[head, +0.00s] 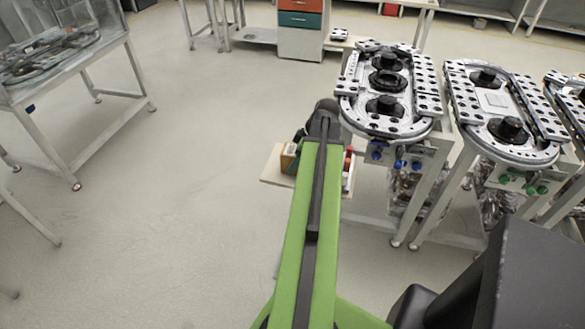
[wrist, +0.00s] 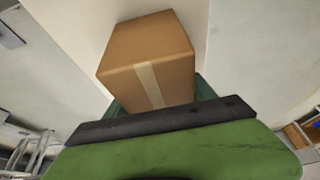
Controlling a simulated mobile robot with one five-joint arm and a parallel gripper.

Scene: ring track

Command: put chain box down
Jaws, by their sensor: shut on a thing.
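A brown cardboard box with a strip of pale tape, the chain box (wrist: 150,55), fills the upper middle of the wrist view. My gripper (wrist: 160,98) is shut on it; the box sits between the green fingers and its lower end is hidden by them. In the head view my green arm reaches forward and hides most of the gripper. A small brown box (head: 289,158) shows just left of the arm, over a pale wooden board (head: 271,172). I cannot tell whether the box touches the board.
Oval track stations (head: 388,100) and (head: 505,115) stand on metal frames to the right, close to the board. Another track table (head: 50,60) stands at the far left. A drawer cabinet (head: 301,30) is at the back. The floor to the left is open.

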